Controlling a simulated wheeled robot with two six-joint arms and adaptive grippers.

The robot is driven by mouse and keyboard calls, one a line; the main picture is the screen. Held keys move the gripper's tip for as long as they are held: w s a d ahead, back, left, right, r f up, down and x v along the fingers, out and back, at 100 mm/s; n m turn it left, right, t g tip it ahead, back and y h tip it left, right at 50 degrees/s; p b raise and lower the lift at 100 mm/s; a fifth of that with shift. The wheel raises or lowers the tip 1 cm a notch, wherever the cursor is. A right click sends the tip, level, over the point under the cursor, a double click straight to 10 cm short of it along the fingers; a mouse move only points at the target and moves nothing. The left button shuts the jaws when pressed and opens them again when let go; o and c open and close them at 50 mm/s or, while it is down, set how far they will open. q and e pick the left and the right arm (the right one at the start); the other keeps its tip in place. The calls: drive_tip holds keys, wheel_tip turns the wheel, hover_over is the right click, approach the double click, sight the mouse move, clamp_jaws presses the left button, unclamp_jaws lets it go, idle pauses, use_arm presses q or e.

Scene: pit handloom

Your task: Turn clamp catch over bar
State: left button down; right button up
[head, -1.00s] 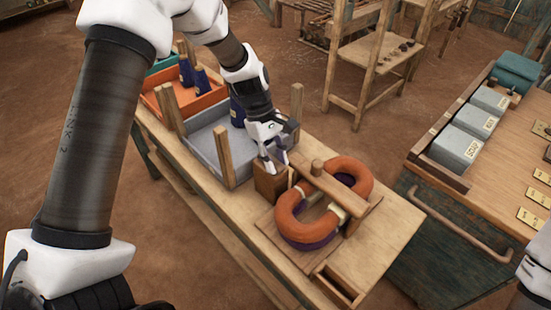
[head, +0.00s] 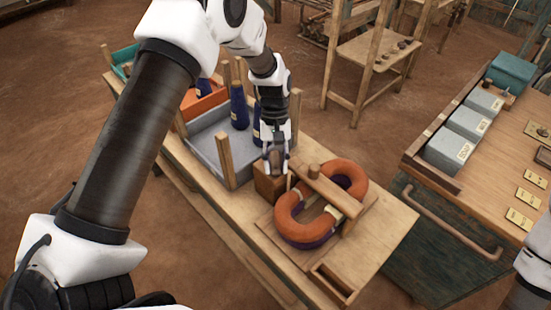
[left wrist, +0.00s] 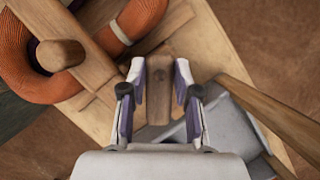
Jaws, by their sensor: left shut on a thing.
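My left gripper (head: 276,165) is shut on the clamp catch (left wrist: 160,82), a small wooden piece. In the left wrist view the catch lies between the two fingers, with a dark dot on its face. In the head view the fingers hide most of it, above a brown wooden block (head: 270,184). The bar also shows in the left wrist view (left wrist: 88,55), to the left of the catch.
A grey tray (head: 197,142) with wooden corner posts and dark blue bottles (head: 238,106) stands behind the gripper. An orange tray (head: 190,108) lies beyond. A small open wooden box (head: 333,284) is at the bench's near end. A second bench (head: 515,150) with grey boxes stands right.

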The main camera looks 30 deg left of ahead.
use_arm(q)
drive_tip(key=m+y, duration=0.1)
drive_tip(key=m, duration=0.1)
drive_tip(key=m+y+p, duration=0.1)
drive_tip(key=m, duration=0.2)
drive_tip(key=shift+d+m+g, duration=0.15)
drive_tip(key=shift+m+g, duration=0.15)
drive_tip(key=shift+g, duration=0.1)
drive_tip(key=shift+f+m+y+p, duration=0.1)
drive_tip(key=shift+m+y+p, duration=0.7)
drive_tip(key=shift+m, duration=1.3)
drive_tip(key=c, duration=0.8)
unclamp_jaws()
drive_tip(key=shift+d, duration=0.1)
drive_tip(key=shift+c, duration=0.2)
drive_tip(key=v, duration=1.2)
